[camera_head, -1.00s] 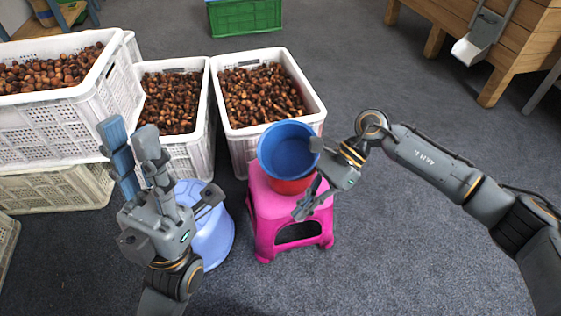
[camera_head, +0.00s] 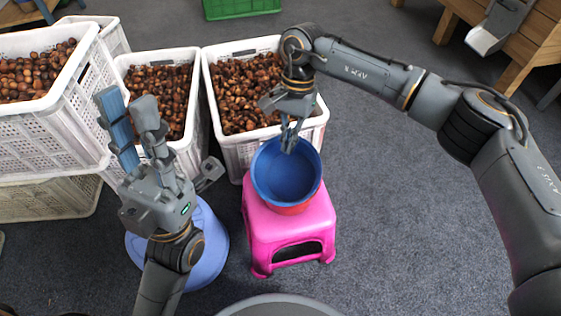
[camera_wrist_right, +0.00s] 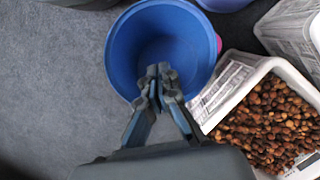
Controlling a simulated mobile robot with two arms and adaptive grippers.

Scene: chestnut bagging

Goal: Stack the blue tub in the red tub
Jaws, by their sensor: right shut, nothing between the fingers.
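The blue tub (camera_head: 283,180) sits upright inside the red tub (camera_head: 291,209) on a pink stool. Only a low band of the red tub shows beneath the blue one. My right gripper (camera_head: 289,147) is shut and empty, over the far part of the blue tub in the head view. In the right wrist view its fingertips (camera_wrist_right: 158,74) overlap the blue tub (camera_wrist_right: 130,45), and the red tub is hidden there. My left gripper (camera_head: 127,98) is open and empty, its fingers pointing up, left of the stool.
The pink stool (camera_head: 302,226) stands on the grey floor. A light-blue stool (camera_head: 205,240) is partly behind my left gripper. White crates of chestnuts (camera_head: 228,146) stand behind and left. A green crate (camera_head: 240,8) is at the back. Floor right of the stool is free.

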